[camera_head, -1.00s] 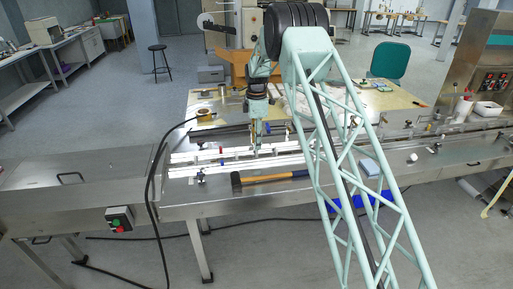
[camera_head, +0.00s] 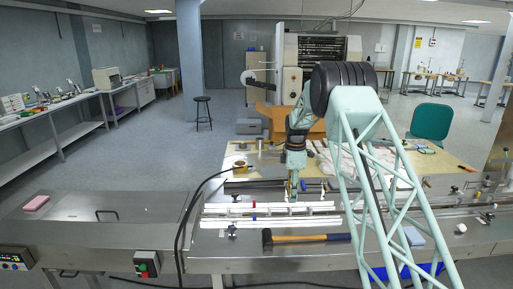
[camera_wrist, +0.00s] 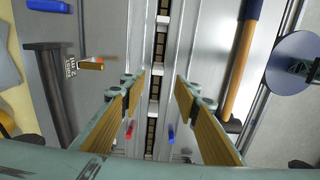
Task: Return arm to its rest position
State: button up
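My arm reaches over the steel machine bed, and my gripper (camera_head: 292,190) points down above the white guide rails (camera_head: 272,222). In the wrist view my gripper (camera_wrist: 158,88) has its two yellow-padded fingers spread well apart. Nothing is held between them. A rail channel with dark slots (camera_wrist: 156,75) runs below the gap. I cannot tell the exact height above the rails.
A hammer with an orange handle (camera_head: 305,238) lies in front of the rails. A cardboard box (camera_head: 280,118) and a cluttered worktable (camera_head: 245,157) stand behind. A black cable (camera_head: 190,215) arches at left. The left bed (camera_head: 100,235) is mostly bare, with a pink block (camera_head: 36,203).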

jog(key=s+r+m+t, duration=0.1)
jog(key=s+r+m, duration=0.1)
jog(key=s+r, duration=0.6)
jog(key=s+r+m, duration=0.2)
jog(key=s+r, duration=0.3)
jog(key=r, duration=0.7)
jog(key=s+r+m+t+b, duration=0.1)
jog(key=s+r+m, duration=0.1)
jog(key=s+r, duration=0.55)
jog(key=s+r+m+b, duration=0.15)
jog(key=s+r, duration=0.35)
jog(key=s, duration=0.5)
jog(key=s+r+m+t, duration=0.1)
jog(key=s+r+m, duration=0.15)
jog(key=s, duration=0.85)
jog(key=s+r+m, duration=0.2)
jog(key=s+m, duration=0.1)
jog(key=s, duration=0.9)
jog(key=s+f+m, duration=0.2)
jog(key=s, duration=0.8)
jog(key=s+f+m+t, duration=0.1)
jog(key=s+f+m, duration=0.1)
jog(key=s, duration=0.7)
jog(key=shift+s+f+b, duration=0.35)
jog(key=shift+s+f, duration=0.05)
jog(key=shift+f, duration=0.35)
